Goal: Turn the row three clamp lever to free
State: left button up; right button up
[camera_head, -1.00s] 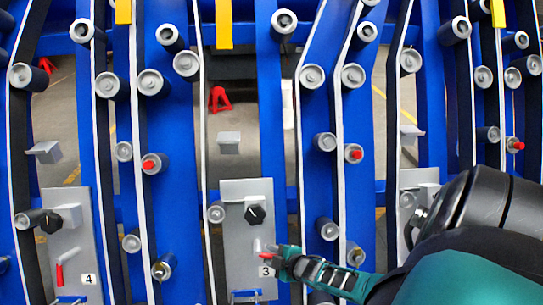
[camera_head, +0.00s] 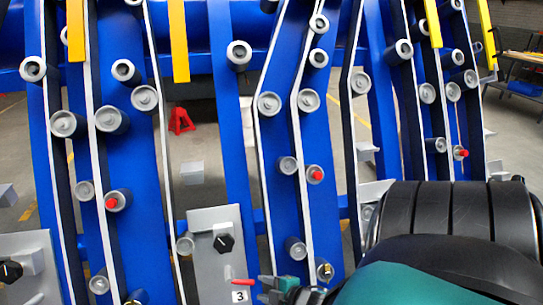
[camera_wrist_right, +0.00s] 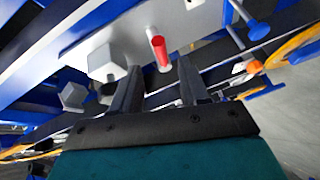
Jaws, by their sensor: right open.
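The row three panel (camera_head: 212,258) is a grey plate bearing a label with the number 3 (camera_head: 240,296). The red clamp lever (camera_head: 240,282) sticks out low on this panel, just above the label. My right gripper (camera_head: 268,290) is just right of the lever, partly cut off by the bottom edge of the head view. In the wrist view, my right gripper (camera_wrist_right: 158,80) is open, and the red lever (camera_wrist_right: 159,52) shows between and beyond its two fingertips. I cannot tell whether a finger touches it. My left gripper is not in view.
A black knob (camera_head: 223,242) sits on the same panel above the lever. Blue upright plates with grey rollers, some red-tipped, stand on both sides. Another grey panel (camera_head: 30,262) with a black knob is at the far left. A red stand (camera_head: 181,120) is on the floor behind.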

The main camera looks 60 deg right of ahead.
jog(key=shift+v, duration=1.25)
jog(key=shift+a, duration=0.1)
